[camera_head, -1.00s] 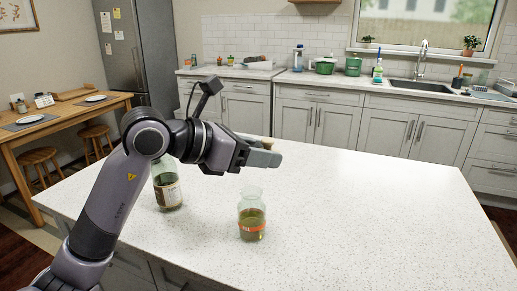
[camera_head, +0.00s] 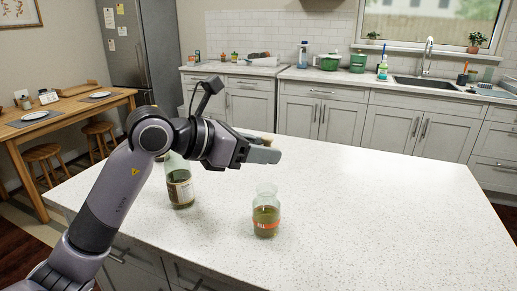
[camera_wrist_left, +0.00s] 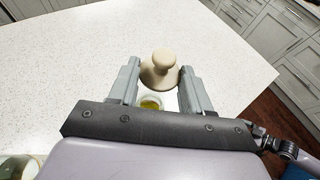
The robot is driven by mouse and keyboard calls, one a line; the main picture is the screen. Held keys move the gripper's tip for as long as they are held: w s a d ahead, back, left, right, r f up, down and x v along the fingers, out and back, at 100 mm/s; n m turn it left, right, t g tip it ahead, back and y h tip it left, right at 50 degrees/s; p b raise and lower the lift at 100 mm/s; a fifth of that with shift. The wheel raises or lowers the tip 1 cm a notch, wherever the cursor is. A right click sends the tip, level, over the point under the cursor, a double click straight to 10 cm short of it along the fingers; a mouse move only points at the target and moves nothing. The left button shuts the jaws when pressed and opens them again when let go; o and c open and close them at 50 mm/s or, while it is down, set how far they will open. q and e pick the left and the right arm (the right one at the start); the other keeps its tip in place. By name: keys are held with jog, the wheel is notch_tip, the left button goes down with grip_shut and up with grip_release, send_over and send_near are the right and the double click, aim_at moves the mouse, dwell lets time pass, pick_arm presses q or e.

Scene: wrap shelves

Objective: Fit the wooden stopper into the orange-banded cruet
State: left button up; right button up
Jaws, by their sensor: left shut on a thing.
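The orange-banded cruet (camera_head: 266,214) is a glass jar with yellow-green liquid and an orange band, upright on the white counter. Its open top shows partly in the left wrist view (camera_wrist_left: 151,104), below the stopper. My left gripper (camera_head: 266,152) is shut on the wooden stopper (camera_wrist_left: 160,70), a pale knobbed piece between the two grey fingers. In the head view only a bit of the stopper (camera_head: 267,140) shows above the fingers. The gripper is above the cruet, apart from it. My right gripper is not in view.
A taller green bottle (camera_head: 180,186) with a dark label stands on the counter left of the cruet, partly behind my arm. The white counter (camera_head: 390,215) is clear to the right. A wooden table (camera_head: 75,112) with stools is at the left.

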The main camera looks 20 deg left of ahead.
pick_arm(q)
jog(key=b, duration=0.4)
send_over(274, 188)
jog(key=s+a, duration=0.2)
jog(key=s, duration=0.1)
jog(key=shift+w+a+f, duration=0.1)
jog(key=shift+f, duration=1.1)
jog(key=shift+a+f, duration=0.1)
jog(key=shift+f, duration=1.35)
jog(key=shift+f+b, duration=0.25)
jog(key=shift+b, duration=0.1)
jog(key=shift+f+b, duration=1.35)
jog(key=shift+b, duration=0.05)
jog(key=o, duration=1.1)
